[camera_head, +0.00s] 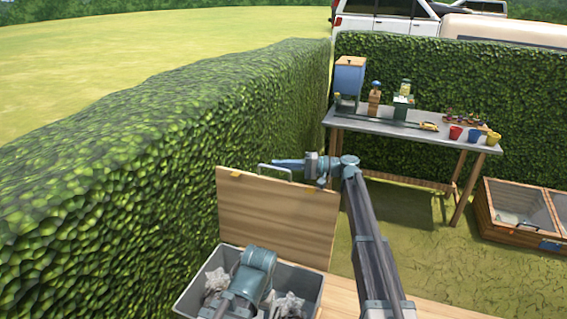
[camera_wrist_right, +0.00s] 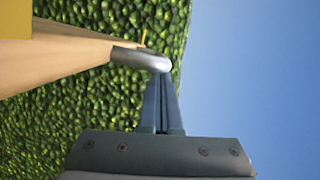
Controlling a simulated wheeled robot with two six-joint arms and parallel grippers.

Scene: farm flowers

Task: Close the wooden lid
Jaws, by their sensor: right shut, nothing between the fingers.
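The wooden lid (camera_head: 278,215) stands open, nearly upright, at the back of a grey bin (camera_head: 187,297). A metal handle (camera_head: 262,174) sits at its top edge. My right gripper (camera_head: 277,162) is shut and empty, with its fingers at the handle. In the right wrist view the shut fingertips (camera_wrist_right: 162,78) are close to the rounded end of the handle (camera_wrist_right: 145,58); I cannot tell whether they touch. The lid also shows there (camera_wrist_right: 65,52), edge-on at the left.
A tall hedge (camera_head: 120,180) runs close along the left of the lid. A work table (camera_head: 375,127) with pots and tools stands behind on the right. A wooden cold frame (camera_head: 490,222) is at the far right. Crumpled pale items (camera_head: 290,303) lie in the bin. Grass between is clear.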

